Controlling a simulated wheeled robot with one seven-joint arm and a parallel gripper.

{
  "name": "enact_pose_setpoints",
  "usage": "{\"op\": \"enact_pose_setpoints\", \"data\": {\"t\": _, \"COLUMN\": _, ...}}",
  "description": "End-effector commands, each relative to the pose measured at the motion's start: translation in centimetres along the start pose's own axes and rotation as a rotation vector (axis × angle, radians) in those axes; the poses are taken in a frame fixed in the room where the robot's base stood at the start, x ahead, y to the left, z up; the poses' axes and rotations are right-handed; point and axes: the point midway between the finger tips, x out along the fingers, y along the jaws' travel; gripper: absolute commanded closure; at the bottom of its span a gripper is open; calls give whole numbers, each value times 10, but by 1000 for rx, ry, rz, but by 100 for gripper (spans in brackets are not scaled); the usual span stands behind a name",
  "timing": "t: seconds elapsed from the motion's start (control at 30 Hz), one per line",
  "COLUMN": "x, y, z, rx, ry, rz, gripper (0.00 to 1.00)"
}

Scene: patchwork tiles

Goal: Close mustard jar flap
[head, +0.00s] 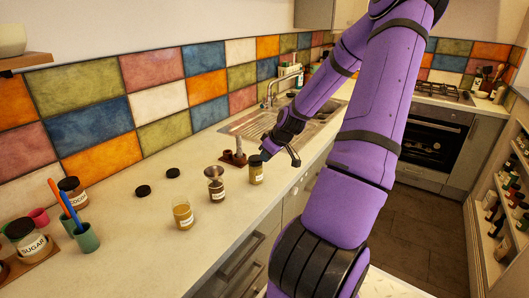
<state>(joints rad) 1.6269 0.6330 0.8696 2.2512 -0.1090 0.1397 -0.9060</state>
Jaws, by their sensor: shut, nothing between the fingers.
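Three small labelled glass jars stand on the counter, and their labels are too small to read, so I cannot tell for sure which is the mustard jar. The nearest jar (183,216) holds yellowish stuff and shows no lid. The middle jar (217,190) is brown, with a round brownish top (213,172) that looks raised or tilted. The third jar (256,173) has a dark lid on top. My gripper (293,158) is shut and empty, just right of the third jar and about level with its lid. I cannot tell whether they touch.
Two black lids (143,190) lie flat on the counter (130,240). A small brown stand (234,158) is behind the jars, near the sink (255,125). A sugar jar (30,240), a cocoa jar (73,190) and a green cup (87,238) stand at left.

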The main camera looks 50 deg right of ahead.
Motion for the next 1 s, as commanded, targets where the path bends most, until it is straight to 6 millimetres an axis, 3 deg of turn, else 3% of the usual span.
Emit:
{"op": "enact_pose_setpoints", "data": {"t": 0.4, "x": 3, "y": 0, "z": 4, "rx": -1, "ry": 0, "rz": 1, "gripper": 100}}
{"op": "enact_pose_setpoints", "data": {"t": 1.0, "x": -11, "y": 0, "z": -8, "rx": -3, "ry": 0, "rz": 1, "gripper": 100}}
